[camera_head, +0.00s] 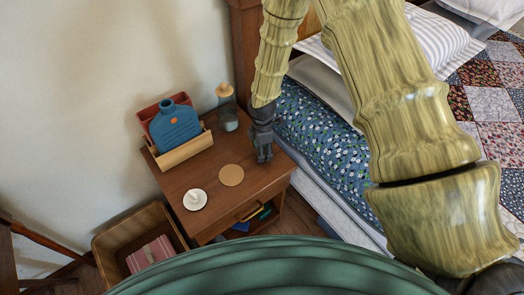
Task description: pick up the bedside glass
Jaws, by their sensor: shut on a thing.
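My gripper (264,155) is over the right side of the wooden nightstand (205,225), pointing down, beside the bed. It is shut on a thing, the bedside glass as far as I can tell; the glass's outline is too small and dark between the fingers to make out. A round tan coaster (231,175) lies bare on the nightstand, left of and nearer than my gripper. A grey-blue glassy vessel (228,118) stands at the back, left of my gripper and apart from it. A tan rounded top (224,90) shows just behind or above this vessel.
A blue bottle-shaped thing (175,128) stands in a wooden holder (185,150) at the left. A white dish (195,200) sits near the front left. A bin (115,240) stands on the floor. The bed (330,140) is close on the right.

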